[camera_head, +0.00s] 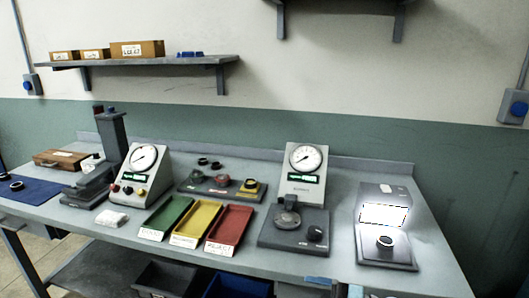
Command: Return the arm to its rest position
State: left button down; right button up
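Neither my left nor my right arm shows in the head view, and no gripper is visible. The workbench (340,172) stands ahead with its tools in place. A dark ring (385,241) sits on the lit grey station (368,254) at the right. A gauge station with a round dial (305,157) stands left of it. A second dial unit (143,158) stands further left, beside a dark grey upright press (112,138).
Green (166,217), yellow (198,222) and red (230,225) trays lie side by side mid-bench. A fixture plate (207,188) with coloured pieces lies behind them. A wooden case (60,158) and blue mat (30,190) are at left. A wall shelf (150,61) hangs above.

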jog(key=s+d+f+m+t+h, duration=0.3)
jog(key=d+f+m+t+h, duration=0.3)
jog(key=f+m+t+h, duration=0.7)
jog(key=s+d+f+m+g+h, duration=0.3)
jog(key=s+f+m+g, duration=0.2)
jog(key=s+f+m, duration=0.5)
pick_arm(q)
notch_tip(320, 180, up, 13)
jog(key=s+p, duration=0.1)
jog(key=p, duration=1.4)
jog(key=shift+a+f, duration=0.15)
jog(key=shift+a, duration=0.2)
pick_arm(e)
jog(key=s+d+r+n, duration=0.1)
jog(key=s+r+n, duration=0.1)
jog(key=r, duration=0.9)
jog(key=shift+s+r+n, duration=0.3)
jog(key=shift+s+r, duration=0.1)
jog(key=shift+s, duration=0.35)
jog(key=shift+d, duration=0.1)
